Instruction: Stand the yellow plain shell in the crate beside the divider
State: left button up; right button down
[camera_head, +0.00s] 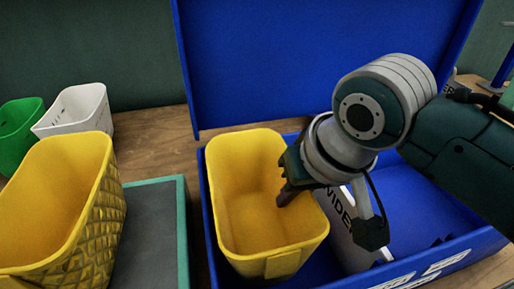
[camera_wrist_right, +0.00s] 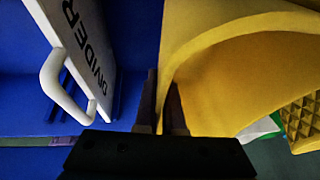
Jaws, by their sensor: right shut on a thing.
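The yellow plain shell (camera_head: 232,180) is an open, smooth-walled bin. It is upright, within the left part of the blue crate (camera_head: 462,246) in the head view. My right gripper (camera_head: 287,190) is shut on the shell's right wall, one finger inside. In the right wrist view the fingers (camera_wrist_right: 162,105) pinch the shell's wall (camera_wrist_right: 215,65). The white divider (camera_head: 350,250) stands just right of the shell; its lettering and handle show in the wrist view (camera_wrist_right: 85,50). A narrow gap shows between them there. Whether the shell touches the crate floor is hidden. My left gripper is out of view.
The crate's blue lid (camera_head: 320,60) stands open behind. A white bin (camera_head: 80,110) and a green bin (camera_head: 18,130) stand at the back left. The crate's right part looks free.

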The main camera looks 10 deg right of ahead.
aim_at(288, 215)
notch_tip(288, 215, down, 5)
jog(key=shift+b, duration=0.7)
jog(key=shift+f, duration=0.1)
jog(key=c, duration=1)
grip_release()
jog(key=shift+r, duration=0.35)
jog(key=p+v, duration=0.4)
jog(key=v, duration=0.7)
jog(key=shift+s+r, duration=0.15)
jog(key=shift+r, duration=0.15)
